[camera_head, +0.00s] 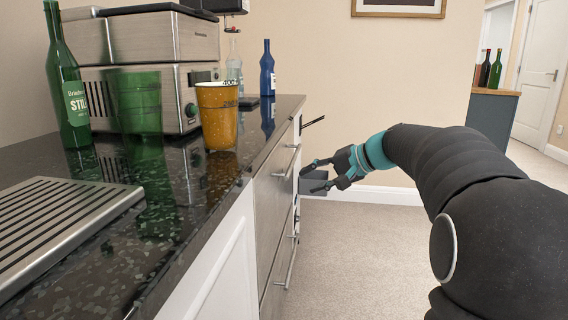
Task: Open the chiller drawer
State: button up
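My gripper (309,180) is open, with its two dark fingers apart and pointing left toward the front of the bar counter. A dark grey panel or box shape (318,182) shows behind and between the fingers; I cannot tell whether it is part of a drawer. I see no contact with a handle. The counter front has steel drawer fronts (268,190) with bar handles (289,163), seen at a steep angle. The nearer drawers look shut. Which of the fronts is the chiller drawer cannot be told.
The dark countertop (160,215) bears a drip tray (60,230), a steel appliance (140,70), an orange cup (218,115), a green bottle (68,85) and a blue bottle (267,70). A thin dark bar (313,121) juts out beyond the counter's far end. The carpet (350,260) is clear.

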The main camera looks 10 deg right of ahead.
aim_at(294, 156)
jog(key=w+d+m+t+y, duration=0.1)
jog(key=w+d+t+y, duration=0.2)
jog(key=w+d, duration=0.7)
jog(key=x, duration=1.5)
jog(key=shift+s+a+r, duration=0.1)
jog(key=shift+a+r, duration=0.1)
jog(key=shift+r, duration=0.15)
jog(key=shift+c, duration=0.2)
grip_shut()
